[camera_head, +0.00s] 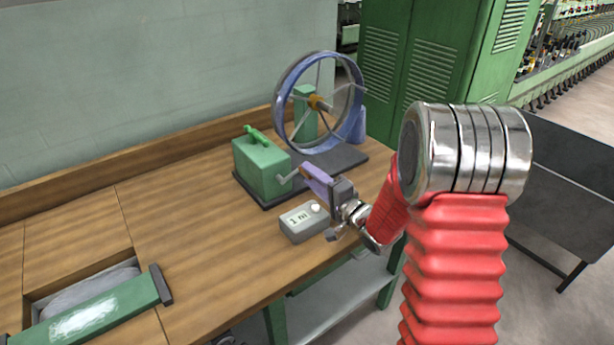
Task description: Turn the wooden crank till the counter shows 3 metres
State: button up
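A green gear box (261,167) with a green handle on top stands on a dark base on the bench. A short grey shaft (287,179) comes out of its right side towards a purple bar (317,180). I cannot tell whether this bar is the crank arm or part of my gripper; no wooden grip shows clearly. My gripper (339,208) is at the bar's lower right end, and its fingers are too small and overlapped to read. The grey counter box (304,222) sits just below left of my gripper; its display appears to read 1 m.
A blue spoked wheel (319,104) stands behind the gear box. A green-framed part (98,308) lies over a recess at the front left. The bench top (185,215) between is clear. Green cabinets (425,60) stand behind, a dark panel (560,180) at right.

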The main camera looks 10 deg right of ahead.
jog(key=v, duration=1.2)
jog(key=shift+c, duration=0.2)
jog(key=c, duration=0.3)
jog(key=shift+w+d+r+n+g+h, duration=0.25)
jog(key=shift+w+n+h, duration=0.1)
jog(key=shift+n+h, duration=0.15)
jog(key=shift+w+d+r+n+g+h, duration=0.15)
jog(key=shift+w+r+n+h, duration=0.2)
jog(key=shift+h, duration=0.25)
jog(key=c, duration=0.5)
jog(key=d+r+h, duration=0.1)
jog(key=r+n+g+h, duration=0.1)
jog(key=h, duration=0.1)
jog(key=d+r+n+h, duration=0.1)
jog(key=h, duration=0.1)
jog(key=shift+s+d+r+n+g, duration=0.15)
jog(key=shift+s+d+n+g, duration=0.15)
jog(key=shift+s+g, duration=0.1)
grip_shut()
jog(key=s+a+r+n+g, duration=0.2)
jog(key=s+a+n+g, duration=0.1)
jog(key=s, duration=1)
jog(key=s+a+r+n+g, duration=0.2)
jog(key=s+a+n+g, duration=0.2)
jog(key=s, duration=0.8)
jog(key=shift+s+a+g, duration=0.35)
jog(key=shift+a+g, duration=0.25)
jog(key=shift+a, duration=0.5)
